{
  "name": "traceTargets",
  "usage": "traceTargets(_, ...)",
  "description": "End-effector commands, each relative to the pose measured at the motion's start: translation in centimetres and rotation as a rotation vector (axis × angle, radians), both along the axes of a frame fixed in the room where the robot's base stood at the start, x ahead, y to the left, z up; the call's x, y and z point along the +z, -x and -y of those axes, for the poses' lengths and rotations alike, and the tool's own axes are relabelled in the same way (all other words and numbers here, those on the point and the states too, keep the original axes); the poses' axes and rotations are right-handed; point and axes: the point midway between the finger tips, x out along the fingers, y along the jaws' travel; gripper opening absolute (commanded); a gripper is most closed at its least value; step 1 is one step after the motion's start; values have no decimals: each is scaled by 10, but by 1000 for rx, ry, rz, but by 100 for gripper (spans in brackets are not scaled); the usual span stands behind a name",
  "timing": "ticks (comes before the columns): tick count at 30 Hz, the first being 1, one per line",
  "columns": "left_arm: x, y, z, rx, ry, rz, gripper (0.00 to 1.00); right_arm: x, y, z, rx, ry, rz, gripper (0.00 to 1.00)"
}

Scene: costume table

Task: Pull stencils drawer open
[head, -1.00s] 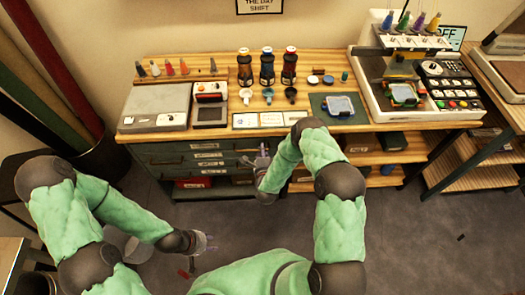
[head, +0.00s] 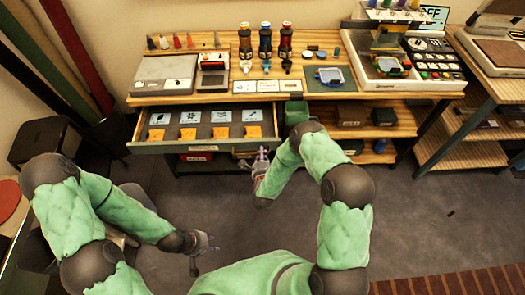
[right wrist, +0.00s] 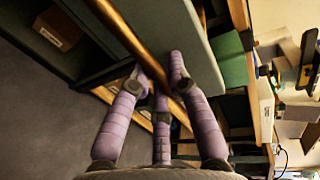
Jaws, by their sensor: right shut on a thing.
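The stencils drawer (head: 160,147) stands pulled out from the cabinet under the wooden worktop. Inside it lie several pale cards with dark symbols (head: 189,117) and several orange pieces (head: 188,134). My right gripper (head: 262,160) is at the drawer's right front end.
Bottles (head: 265,42), small cups and a grey device (head: 165,75) stand on the worktop. A green bin (head: 296,111) and dark boxes (head: 352,114) sit on the shelf right of the drawer.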

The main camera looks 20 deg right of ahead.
Motion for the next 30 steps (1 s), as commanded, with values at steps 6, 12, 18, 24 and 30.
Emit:
traceTargets(6,3,-1,0,0,0,1,40,0,17,-5,-1,-1,-3,0)
traceTargets(12,3,0,0,0,0,1,40,0,22,-6,-2,0,-1,0)
traceTargets(18,3,0,0,0,0,1,40,0,23,-6,-2,0,-1,0)
traceTargets(24,3,0,0,0,0,0,40,0,22,-6,-2,0,-1,29)
traceTargets(30,3,0,0,0,0,0,40,0,22,-6,-1,0,0,29)
